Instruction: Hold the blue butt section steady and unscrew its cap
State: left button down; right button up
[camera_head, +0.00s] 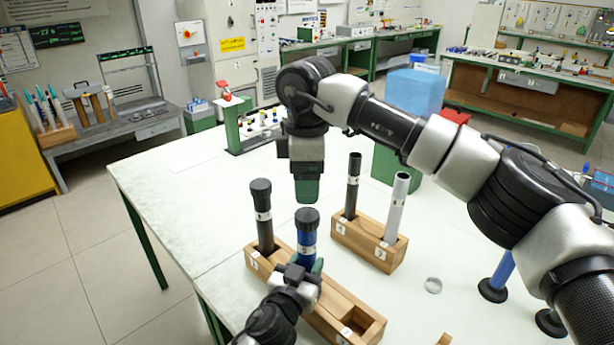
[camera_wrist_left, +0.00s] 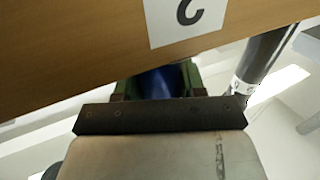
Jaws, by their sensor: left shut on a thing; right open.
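The blue butt section (camera_head: 307,246) stands upright in the front wooden rack, with its black cap (camera_head: 307,220) on top. My left gripper (camera_head: 309,264) is shut on its body, below the cap. In the left wrist view the blue body (camera_wrist_left: 158,82) shows between the green fingers, partly hidden by the gripper. My right gripper (camera_head: 307,192) points down over the cap, apart from it. It is empty; the gap between its fingers is hard to see from this side.
The front rack (camera_head: 342,297) also holds a black capped rod (camera_head: 263,222) at left and has an empty slot at right. The back rack (camera_head: 347,233) holds a dark rod (camera_head: 352,188) and a grey rod (camera_head: 395,208). The table's left part is clear.

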aim_at(307, 214)
notch_tip(307, 214, down, 8)
jog(key=shift+r, duration=0.1)
dwell(0.4)
